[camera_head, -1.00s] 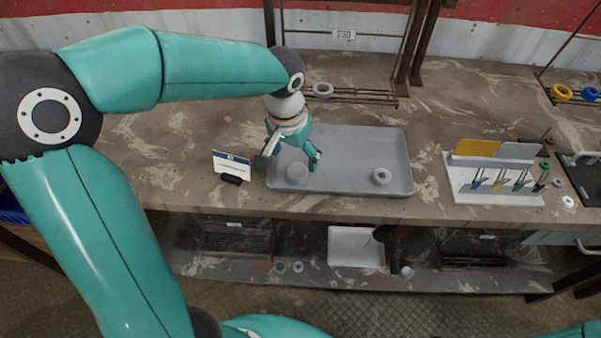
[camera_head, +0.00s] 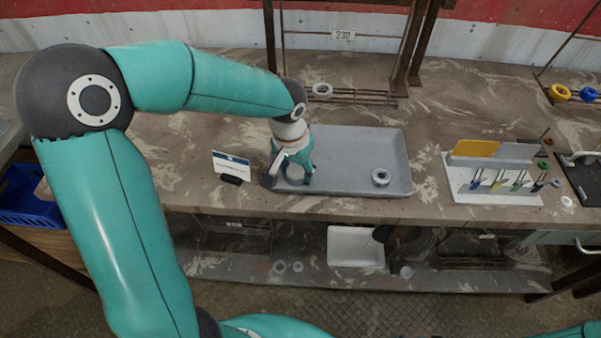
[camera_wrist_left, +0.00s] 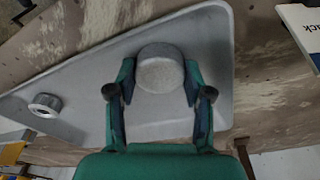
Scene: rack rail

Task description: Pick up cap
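The cap (camera_head: 295,173), a round light-grey disc, is at the left end of the grey tray (camera_head: 350,160). In the left wrist view the cap (camera_wrist_left: 160,72) sits between the two fingers of my left gripper (camera_wrist_left: 159,80), one on each side. The fingers are spread about the cap's width, with what look like thin gaps beside it. In the head view my left gripper (camera_head: 292,178) is down at the tray, partly in front of the cap. My right gripper is out of view.
A grey ring (camera_head: 381,177) lies at the tray's right end. A label card (camera_head: 231,165) stands left of the tray. A white holder (camera_head: 493,185) with coloured items stands to the right. Another ring (camera_head: 322,90) sits on rails behind the tray.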

